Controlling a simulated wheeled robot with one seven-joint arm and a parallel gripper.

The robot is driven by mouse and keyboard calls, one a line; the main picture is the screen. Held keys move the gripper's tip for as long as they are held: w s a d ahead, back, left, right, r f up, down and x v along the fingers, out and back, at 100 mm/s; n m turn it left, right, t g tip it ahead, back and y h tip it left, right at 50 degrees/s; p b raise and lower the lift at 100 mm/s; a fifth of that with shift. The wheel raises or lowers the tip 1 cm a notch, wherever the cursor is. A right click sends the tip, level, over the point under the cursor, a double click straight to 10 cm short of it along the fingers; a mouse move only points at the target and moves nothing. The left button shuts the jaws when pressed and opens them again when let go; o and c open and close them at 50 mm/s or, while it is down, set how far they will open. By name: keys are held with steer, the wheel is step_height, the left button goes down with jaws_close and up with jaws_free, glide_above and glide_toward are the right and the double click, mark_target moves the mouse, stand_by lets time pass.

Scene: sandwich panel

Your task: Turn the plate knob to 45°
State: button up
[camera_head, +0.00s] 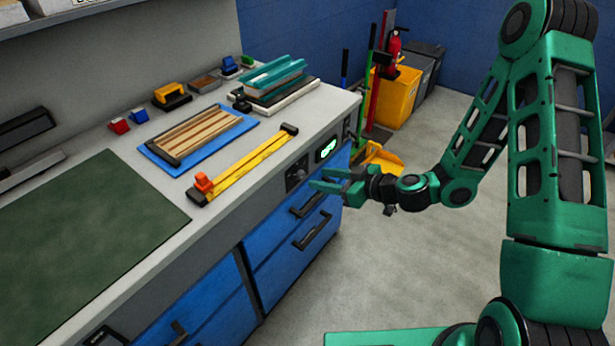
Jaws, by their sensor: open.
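The plate knob (296,172) appears to be the dark round control on the grey front edge of the workbench, left of a small lit green display (326,149). It is small, and I cannot read its angle. My gripper (320,180) is green, open and empty. It points left toward the bench front, and its fingertips appear just right of the knob and slightly lower in the picture. I cannot tell the exact gap in depth, but no contact shows.
Blue drawers with dark handles (310,201) lie below the panel. On the bench top (235,150) are a yellow bar tool (245,167), a blue tray with wooden strips (200,135) and a green mat (80,240). The grey floor is open at right.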

mark_target(304, 175)
steer(key=x, duration=0.6)
steer(key=shift+w+a+f, duration=0.1)
steer(key=shift+a, duration=0.05)
jaws_close()
